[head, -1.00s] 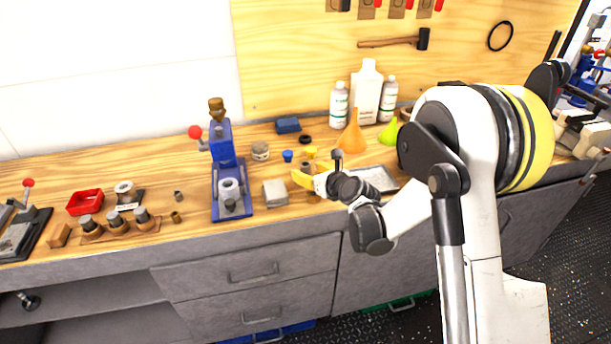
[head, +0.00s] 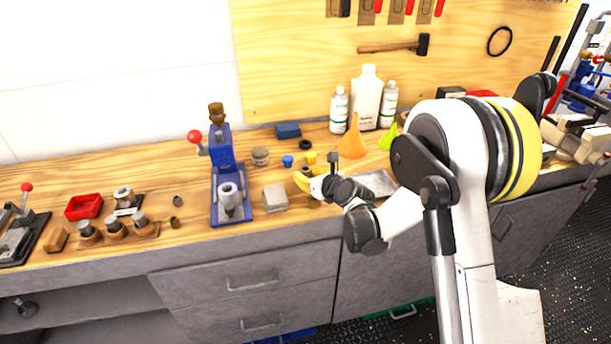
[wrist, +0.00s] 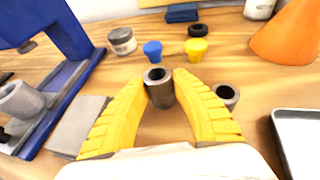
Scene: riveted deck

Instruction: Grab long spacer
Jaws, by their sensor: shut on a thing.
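The long spacer is a dark grey-brown hollow cylinder (wrist: 158,88), upright between the fingertips of my gripper (wrist: 164,84) in the wrist view. The yellow fingers are closed in on both sides of it. Whether its lower end touches the bench cannot be told. In the head view my gripper (head: 302,180) is over the bench, right of the blue press, and my wrist hides most of the spacer. Another hollow cylinder (wrist: 227,96) stands just right of the right finger, apart from the held one.
A grey block (wrist: 80,125) and the blue press (head: 228,185) are to the left. A blue cup (wrist: 153,50), a yellow cup (wrist: 196,50) and a black ring (wrist: 198,30) lie behind. An orange funnel (wrist: 286,40) and a metal tray (wrist: 300,135) are at right.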

